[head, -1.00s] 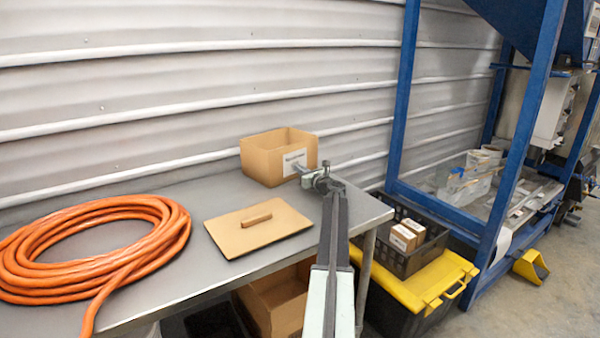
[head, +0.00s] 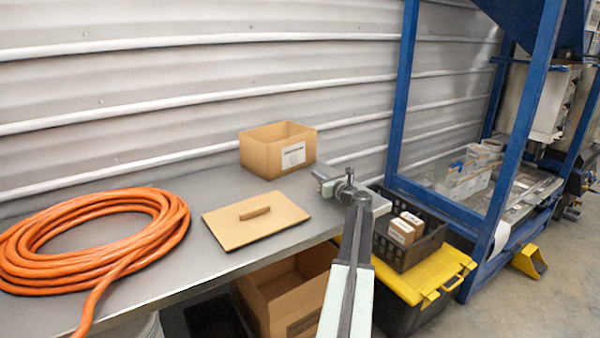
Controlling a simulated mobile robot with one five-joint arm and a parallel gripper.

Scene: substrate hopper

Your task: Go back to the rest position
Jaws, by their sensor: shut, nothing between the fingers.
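My gripper (head: 320,176) is at the end of my arm, over the right end of the grey table (head: 180,262). It points left, with its fingers together and nothing visible between them. It is just to the right of and in front of an open cardboard box (head: 268,158) with a white label, apart from it in the picture. The fingertips are small in the picture.
A flat tan lid (head: 235,228) with a handle and a coiled orange hose (head: 165,245) lie on the table. Another cardboard box (head: 270,318) is below. Right stand a black crate (head: 410,255), a yellow-lidded bin (head: 440,275) and a blue frame (head: 402,100).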

